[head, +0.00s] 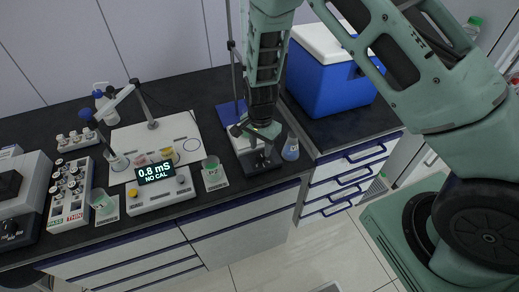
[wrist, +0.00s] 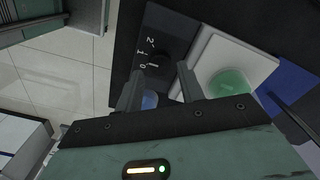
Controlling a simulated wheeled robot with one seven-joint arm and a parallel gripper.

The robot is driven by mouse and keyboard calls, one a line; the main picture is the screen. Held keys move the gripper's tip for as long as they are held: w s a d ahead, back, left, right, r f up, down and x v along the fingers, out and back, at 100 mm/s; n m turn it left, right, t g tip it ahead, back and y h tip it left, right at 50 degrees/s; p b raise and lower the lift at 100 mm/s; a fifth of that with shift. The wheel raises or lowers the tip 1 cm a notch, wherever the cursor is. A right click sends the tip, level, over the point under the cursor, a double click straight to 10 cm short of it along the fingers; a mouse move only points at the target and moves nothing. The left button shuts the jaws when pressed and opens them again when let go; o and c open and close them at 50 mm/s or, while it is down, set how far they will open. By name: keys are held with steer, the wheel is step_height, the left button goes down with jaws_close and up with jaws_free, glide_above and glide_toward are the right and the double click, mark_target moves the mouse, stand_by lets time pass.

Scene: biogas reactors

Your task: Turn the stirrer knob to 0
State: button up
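The stirrer is a black box (wrist: 143,25) with a white top plate (wrist: 202,62) in the wrist view. Its front panel carries the digits 2, 1 and 0 beside a dark round knob (wrist: 168,56). A short white mark shows near the knob; I cannot tell for certain which digit it meets. A beaker of green liquid (wrist: 231,88) stands on the white plate. My gripper (wrist: 161,78) is open, its two fingers apart with nothing held, close to the knob. In the head view my gripper (head: 258,130) hangs over the stirrer (head: 255,160) and hides much of it.
A blue-liquid bottle (head: 290,150) stands right beside the stirrer; it also shows near the fingers (wrist: 149,99). A blue stand base (head: 231,113) with a rod is behind. A meter (head: 160,190) reads 0.8 mS. A blue cooler (head: 328,75) stands on the right counter.

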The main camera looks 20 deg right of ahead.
mark_target(260, 154)
steer(key=shift+f+p, duration=0.35)
steer(key=shift+f, duration=1.1)
steer(key=c, duration=0.7)
steer(key=n+b, duration=0.3)
steer(key=n, duration=0.1)
steer(key=shift+f+n, duration=0.1)
steer(key=shift+n, duration=0.2)
steer(key=shift+n+b, duration=0.85)
steer(key=shift+n, duration=1.35)
